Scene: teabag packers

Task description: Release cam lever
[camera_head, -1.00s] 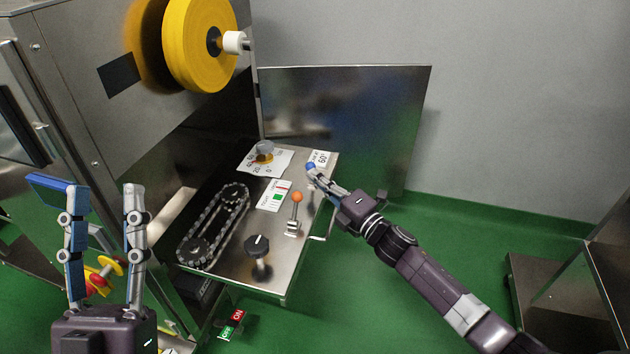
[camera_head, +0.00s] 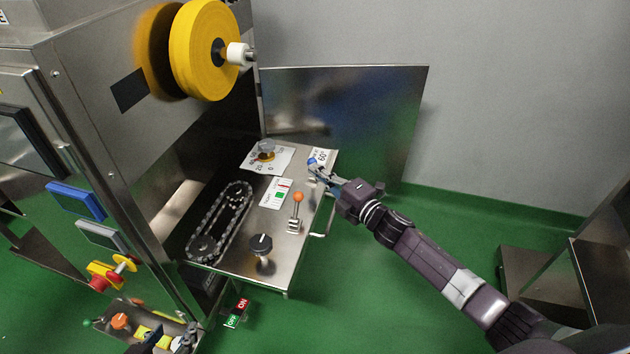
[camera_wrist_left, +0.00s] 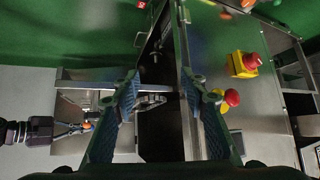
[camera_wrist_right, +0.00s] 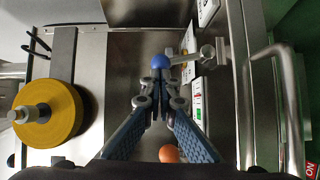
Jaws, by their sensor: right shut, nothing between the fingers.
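A blue-knobbed lever (camera_head: 312,162) stands at the far right of the steel machine deck. In the right wrist view its blue ball (camera_wrist_right: 160,62) sits on a metal arm that runs right to a pivot. A second lever with an orange knob (camera_head: 298,197) stands nearer on the deck and its knob (camera_wrist_right: 168,154) shows in the right wrist view. I cannot tell which one is the cam lever. My right gripper (camera_head: 320,173) is shut and empty, its tips right at the blue ball; contact is unclear. My left gripper (camera_head: 170,337) is open and empty at the lower left edge.
The deck also holds a chain loop (camera_head: 220,218), a black knob (camera_head: 262,242) and a dial plate (camera_head: 267,156). A yellow roll (camera_head: 203,50) hangs above. A steel panel (camera_head: 350,120) stands behind. Emergency stop buttons (camera_wrist_left: 243,65) show in the left wrist view.

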